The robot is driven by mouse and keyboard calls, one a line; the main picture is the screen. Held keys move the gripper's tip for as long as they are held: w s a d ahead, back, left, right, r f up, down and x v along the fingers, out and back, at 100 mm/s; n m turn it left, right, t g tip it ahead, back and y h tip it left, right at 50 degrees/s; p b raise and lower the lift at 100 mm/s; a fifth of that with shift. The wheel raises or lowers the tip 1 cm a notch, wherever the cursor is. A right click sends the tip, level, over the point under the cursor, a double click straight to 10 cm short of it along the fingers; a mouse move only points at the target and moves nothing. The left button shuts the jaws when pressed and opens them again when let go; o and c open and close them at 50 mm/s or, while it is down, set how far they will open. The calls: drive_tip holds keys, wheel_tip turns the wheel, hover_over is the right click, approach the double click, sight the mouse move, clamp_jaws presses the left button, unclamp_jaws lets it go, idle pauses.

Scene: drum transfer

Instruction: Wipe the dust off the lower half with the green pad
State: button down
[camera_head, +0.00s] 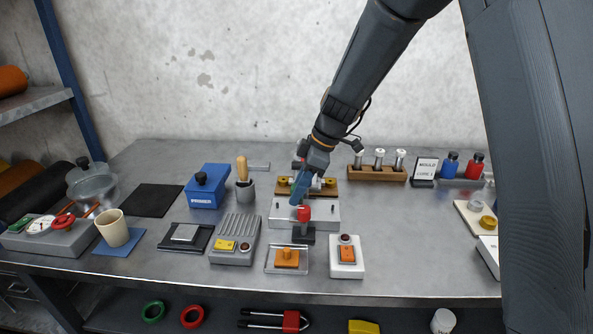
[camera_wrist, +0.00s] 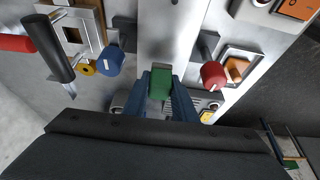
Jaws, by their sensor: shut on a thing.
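My gripper (camera_wrist: 163,98) has blue fingers, shut on the green pad (camera_wrist: 160,83) in the wrist view. In the head view my gripper (camera_head: 299,190) points down over a pale metal block (camera_head: 322,215), which looks like the lower half. The green pad cannot be made out there. The block's smooth grey face (camera_wrist: 170,35) seems to lie under the pad in the wrist view. I cannot tell whether the pad touches it, and no dust is clear.
A red-tipped clamp (camera_head: 304,213) stands at the block's front. In the wrist view a blue knob (camera_wrist: 109,61) and a red knob (camera_wrist: 213,75) flank the pad. A brown holder (camera_head: 349,187) lies behind. Button boxes (camera_head: 346,257) stand in front. A black mat (camera_head: 152,199) is at left.

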drive_tip(key=shift+s+r, duration=0.15)
drive_tip(key=shift+r, duration=0.45)
drive_tip(key=shift+r+p, duration=1.2)
drive_tip(key=shift+r, duration=1.2)
